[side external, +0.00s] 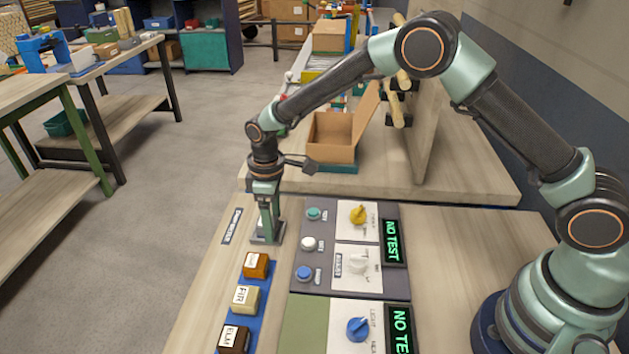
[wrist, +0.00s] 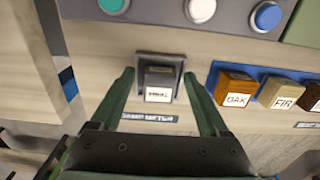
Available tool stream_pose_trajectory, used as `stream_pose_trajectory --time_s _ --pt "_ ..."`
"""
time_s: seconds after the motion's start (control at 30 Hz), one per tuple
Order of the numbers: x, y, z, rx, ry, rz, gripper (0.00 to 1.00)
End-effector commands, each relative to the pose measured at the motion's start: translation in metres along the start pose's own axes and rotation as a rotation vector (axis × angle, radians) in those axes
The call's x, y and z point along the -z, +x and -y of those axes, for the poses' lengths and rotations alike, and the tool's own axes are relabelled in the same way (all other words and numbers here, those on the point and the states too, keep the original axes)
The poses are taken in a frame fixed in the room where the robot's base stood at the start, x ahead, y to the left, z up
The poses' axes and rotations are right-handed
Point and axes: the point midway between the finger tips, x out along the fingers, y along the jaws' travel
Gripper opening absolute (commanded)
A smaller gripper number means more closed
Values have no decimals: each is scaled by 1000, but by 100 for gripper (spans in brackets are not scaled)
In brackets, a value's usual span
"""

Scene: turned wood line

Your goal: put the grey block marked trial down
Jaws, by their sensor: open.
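The grey block marked trial (wrist: 159,80) sits in a small grey holder (wrist: 143,57) at the edge of the dark panel, its white label facing my gripper. My gripper (wrist: 158,74) is open in the wrist view, with one green finger on each side of the block and gaps between. In the side view my gripper (side external: 267,232) points down over the grey holder (side external: 258,241), and its fingers largely hide the block. How far the fingertips are above the bench is hard to tell.
A blue rack (side external: 262,291) holds the oak (side external: 256,265), fir (side external: 245,298) and elm (side external: 234,339) blocks. The dark panel (side external: 312,256) beside them carries buttons, knobs and screens reading "NO TEST" (side external: 394,241). An open cardboard box (side external: 332,137) stands behind.

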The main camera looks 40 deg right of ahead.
Motion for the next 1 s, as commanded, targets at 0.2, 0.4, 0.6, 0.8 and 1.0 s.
stream_pose_trajectory --time_s 0.2,0.4,0.6,0.8,1.0 --pt "1 -26 0 -2 0 -4 79" --pt "1 -68 0 -2 0 -5 79" --pt "1 -103 0 -2 0 -4 79" --pt "0 -120 0 -1 1 -2 79" --pt "-18 -150 -7 -19 64 -39 79"
